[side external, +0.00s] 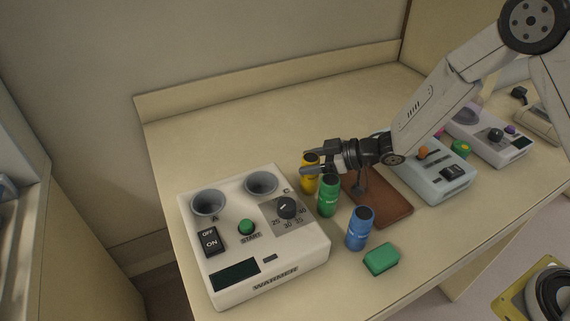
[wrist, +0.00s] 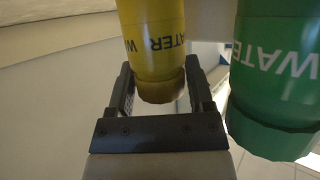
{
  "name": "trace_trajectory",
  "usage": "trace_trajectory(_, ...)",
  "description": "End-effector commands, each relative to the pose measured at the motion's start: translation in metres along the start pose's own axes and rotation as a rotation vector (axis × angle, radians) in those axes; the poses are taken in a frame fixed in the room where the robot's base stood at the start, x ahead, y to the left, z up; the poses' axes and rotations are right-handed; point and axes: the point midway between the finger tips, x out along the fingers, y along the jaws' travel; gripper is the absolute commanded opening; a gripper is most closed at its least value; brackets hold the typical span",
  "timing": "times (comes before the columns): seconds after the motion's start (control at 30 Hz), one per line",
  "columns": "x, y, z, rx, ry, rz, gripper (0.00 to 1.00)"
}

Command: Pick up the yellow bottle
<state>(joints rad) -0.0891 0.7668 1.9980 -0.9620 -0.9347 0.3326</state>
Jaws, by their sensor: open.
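The yellow bottle (side external: 308,182) stands upright on the table, just right of the warmer. It also shows in the wrist view (wrist: 152,45), upside down in that picture, with "WATER" printed on it. My gripper (side external: 308,162) is open around the yellow bottle near its top, one finger on each side. In the wrist view the two fingers of my gripper (wrist: 163,88) flank the bottle's cap end. I cannot tell whether either finger touches it. Part of the bottle is hidden behind the gripper in the side view.
A green bottle (side external: 327,198) stands close beside the yellow one. A blue bottle (side external: 361,229) and a green block (side external: 381,259) are nearer the front. The white warmer (side external: 296,258) is at left, with two empty-looking wells. A brown board (side external: 389,208) and a grey device (side external: 430,180) lie right.

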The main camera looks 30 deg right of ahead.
Motion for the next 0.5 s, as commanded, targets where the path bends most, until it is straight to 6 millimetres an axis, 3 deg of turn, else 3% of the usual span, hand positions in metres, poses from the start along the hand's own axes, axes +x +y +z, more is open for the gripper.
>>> trace_trajectory(0.5,0.0012,-0.0001,-0.0001,0.000,0.000,0.000,0.67)
